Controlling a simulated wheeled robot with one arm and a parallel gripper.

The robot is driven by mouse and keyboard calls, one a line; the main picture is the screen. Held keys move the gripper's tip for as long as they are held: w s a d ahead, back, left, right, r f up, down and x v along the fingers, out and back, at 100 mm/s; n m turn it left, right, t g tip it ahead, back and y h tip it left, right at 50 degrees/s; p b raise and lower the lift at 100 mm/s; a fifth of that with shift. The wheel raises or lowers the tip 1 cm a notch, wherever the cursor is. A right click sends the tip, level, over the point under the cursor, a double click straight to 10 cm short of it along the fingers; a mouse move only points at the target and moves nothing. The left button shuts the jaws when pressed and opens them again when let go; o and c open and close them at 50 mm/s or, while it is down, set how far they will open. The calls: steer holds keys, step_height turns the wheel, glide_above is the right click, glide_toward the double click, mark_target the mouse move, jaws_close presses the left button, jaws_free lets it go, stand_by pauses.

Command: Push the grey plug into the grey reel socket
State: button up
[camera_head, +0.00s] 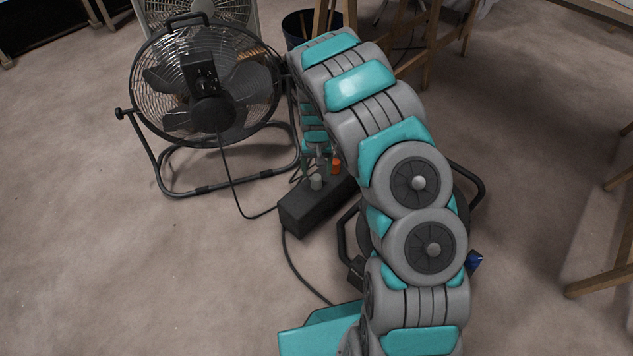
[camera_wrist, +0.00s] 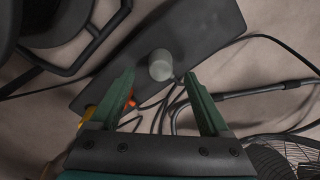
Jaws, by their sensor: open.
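The grey plug (camera_head: 316,182) stands upright on top of a long black socket box (camera_head: 303,213) on the floor. It also shows in the wrist view (camera_wrist: 160,62) as a short grey cylinder. I cannot tell how deep it sits, and the socket under it is hidden. My gripper (camera_wrist: 160,78) is open, with its green fingertips on either side of the plug's near side and gaps on both sides. In the head view my gripper (camera_head: 319,153) is just above and behind the plug, partly hidden by my arm.
An orange plug (camera_head: 336,167) stands on the box behind the grey one and shows beside my left finger (camera_wrist: 130,100). A black floor fan (camera_head: 207,85) stands at the back left. Black cables run around the box. Open carpet lies at the left and front.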

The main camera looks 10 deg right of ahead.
mark_target(317, 177)
step_height(317, 177, down, 4)
steer(key=shift+s+r, duration=0.1)
jaws_close()
stand_by(0.8)
